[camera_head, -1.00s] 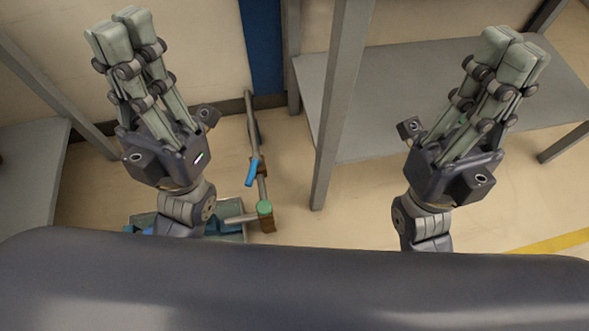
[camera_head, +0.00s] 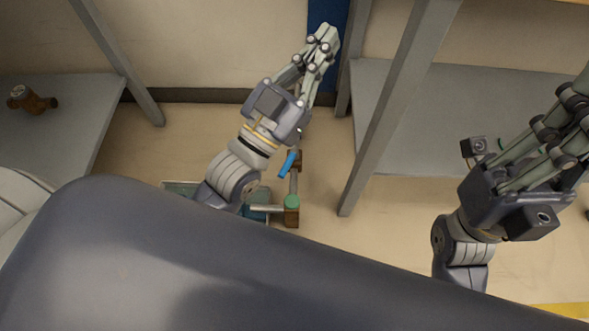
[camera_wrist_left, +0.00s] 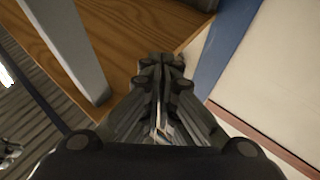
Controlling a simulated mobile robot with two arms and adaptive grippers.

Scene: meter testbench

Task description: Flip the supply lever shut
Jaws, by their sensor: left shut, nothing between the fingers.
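The supply lever is a blue handle (camera_head: 288,164) on a pipe run low near the floor, in the middle of the head view. It slants down to the left from a brown valve body (camera_head: 296,160). A green cap (camera_head: 291,202) sits lower on the same piping. My left gripper (camera_head: 326,38) is shut and empty, above and beyond the handle in the picture and apart from it. It also shows in the left wrist view (camera_wrist_left: 160,62), where the lever does not show. My right gripper is at the right edge, its fingertips cut off by the frame.
A grey bench (camera_head: 470,110) with a leg (camera_head: 385,120) stands right of the pipe. Another grey bench (camera_head: 65,140) at left holds a brass fitting (camera_head: 32,100). A grey-green crate (camera_head: 178,187) is partly hidden behind my left arm. Open floor (camera_head: 210,130) lies between the benches.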

